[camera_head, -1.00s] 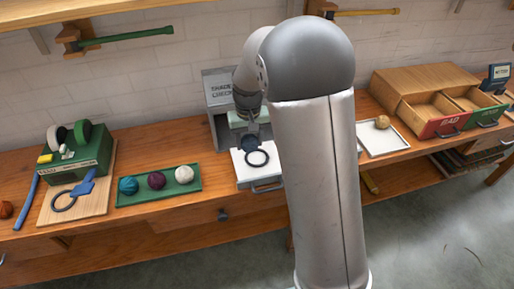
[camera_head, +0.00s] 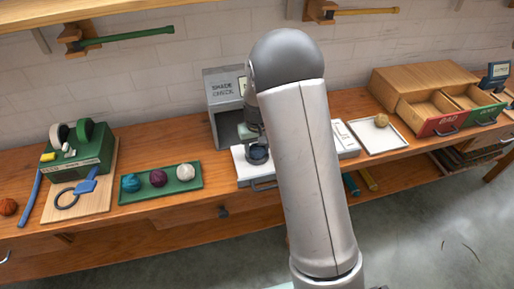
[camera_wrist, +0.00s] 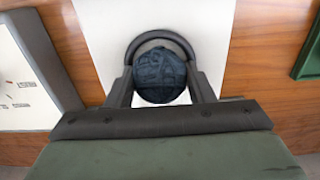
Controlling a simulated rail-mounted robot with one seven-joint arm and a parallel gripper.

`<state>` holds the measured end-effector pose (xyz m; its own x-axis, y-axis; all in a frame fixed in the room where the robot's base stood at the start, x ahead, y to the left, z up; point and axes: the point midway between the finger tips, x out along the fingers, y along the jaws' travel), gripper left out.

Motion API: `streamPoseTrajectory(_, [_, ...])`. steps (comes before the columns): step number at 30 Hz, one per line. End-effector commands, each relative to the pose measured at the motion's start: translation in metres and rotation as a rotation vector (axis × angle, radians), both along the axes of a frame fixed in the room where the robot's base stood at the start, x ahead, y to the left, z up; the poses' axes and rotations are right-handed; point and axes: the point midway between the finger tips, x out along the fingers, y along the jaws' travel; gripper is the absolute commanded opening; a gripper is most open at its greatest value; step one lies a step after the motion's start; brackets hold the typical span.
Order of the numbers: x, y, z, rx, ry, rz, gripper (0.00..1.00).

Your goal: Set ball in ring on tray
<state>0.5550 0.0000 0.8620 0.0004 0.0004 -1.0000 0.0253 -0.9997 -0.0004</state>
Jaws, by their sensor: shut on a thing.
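A dark blue wool ball (camera_wrist: 160,75) sits between the two fingers of my gripper (camera_wrist: 160,88), which is shut on it. In the wrist view the dark ring (camera_wrist: 161,37) curves around the ball's far side, on the white tray (camera_wrist: 100,40). In the head view the ball (camera_head: 257,154) appears at the ring's place on the tray (camera_head: 243,172), in front of the grey shade check box (camera_head: 222,88). My gripper is mostly hidden behind my arm there. I cannot tell whether the ball rests on the tray.
A green tray (camera_head: 160,195) with teal, purple and white balls lies to the left. A green machine (camera_head: 75,155) stands beyond it. A white tray (camera_head: 375,145) with a tan ball and wooden drawers (camera_head: 430,105) are at the right. A white panel (camera_head: 345,140) stands beside my arm.

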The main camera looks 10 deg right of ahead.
Motion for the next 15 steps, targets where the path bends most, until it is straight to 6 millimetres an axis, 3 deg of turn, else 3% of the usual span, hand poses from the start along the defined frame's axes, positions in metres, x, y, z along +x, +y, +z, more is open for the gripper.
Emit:
streamPoseTrajectory(1, [0.0,-0.0001,-0.0035,0.0,0.0,0.0,0.26])
streamPoseTrajectory(2, [0.0,-0.0001,-0.0024,0.0,0.0,0.0,0.54])
streamPoseTrajectory(4, [-0.0001,-0.0001,-0.002,0.0,0.0,0.0,0.7])
streamPoseTrajectory(15, [-0.0004,-0.0004,0.0006,0.0,0.001,-0.001,0.7])
